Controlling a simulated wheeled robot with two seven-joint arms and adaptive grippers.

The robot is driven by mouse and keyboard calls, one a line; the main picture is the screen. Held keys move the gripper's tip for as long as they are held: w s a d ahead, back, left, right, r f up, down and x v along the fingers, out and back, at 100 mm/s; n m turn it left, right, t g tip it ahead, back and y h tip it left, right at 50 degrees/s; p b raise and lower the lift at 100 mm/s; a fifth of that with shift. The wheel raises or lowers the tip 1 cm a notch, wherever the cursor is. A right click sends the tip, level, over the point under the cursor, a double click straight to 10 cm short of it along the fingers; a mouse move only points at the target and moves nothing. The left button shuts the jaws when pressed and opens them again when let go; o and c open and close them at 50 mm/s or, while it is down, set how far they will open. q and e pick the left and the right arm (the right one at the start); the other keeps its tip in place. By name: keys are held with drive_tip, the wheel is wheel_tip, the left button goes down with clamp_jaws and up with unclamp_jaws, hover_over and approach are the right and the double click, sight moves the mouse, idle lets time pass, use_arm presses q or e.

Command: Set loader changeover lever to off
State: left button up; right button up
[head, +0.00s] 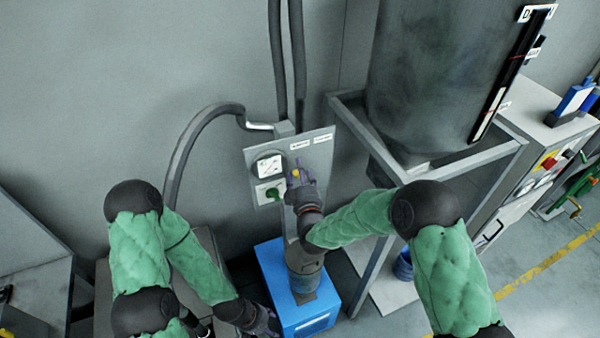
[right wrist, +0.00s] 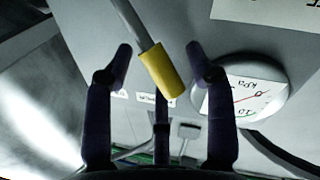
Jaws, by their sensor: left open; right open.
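The loader changeover lever shows in the right wrist view as a grey rod with a yellow grip (right wrist: 164,75). In the head view its yellow grip (head: 295,173) is small, on the grey panel (head: 318,152), partly hidden by my right gripper. My right gripper (head: 300,172) is at the panel. In the right wrist view its two fingers (right wrist: 158,68) are open, with the yellow grip between them, and I see no clear contact. My left gripper (head: 270,325) is open, low in the head view, away from the panel. The lever's position label is not readable.
A round kPa gauge (right wrist: 250,92) sits close to one right finger; it also shows in the head view (head: 268,167). A green knob (head: 272,193) is below it. A blue box (head: 275,268) stands under the panel. A large grey hopper (head: 420,80) on a frame stands to the right.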

drive_tip(key=shift+w, duration=0.1)
clamp_jaws()
drive_tip(key=shift+w+d+r+m+g+b, duration=0.15)
drive_tip(key=shift+w+d+r+m+b, duration=0.1)
drive_tip(key=shift+d+m+b, duration=0.35)
drive_tip(key=shift+w+d+r+m+g+b, duration=0.2)
drive_tip(key=shift+d+m+b, duration=0.2)
drive_tip(key=shift+m+b, duration=0.25)
drive_tip(key=shift+w+d+r+m+g+b, duration=0.15)
drive_tip(key=shift+w+d+m+g+b, duration=0.15)
drive_tip(key=shift+d+m+b, duration=0.7)
drive_tip(key=shift+w+d+r+m+g+b, duration=0.15)
drive_tip(key=shift+w+d+m+b, duration=0.2)
drive_tip(key=shift+d+m+b, duration=0.55)
drive_tip(key=shift+a, duration=0.15)
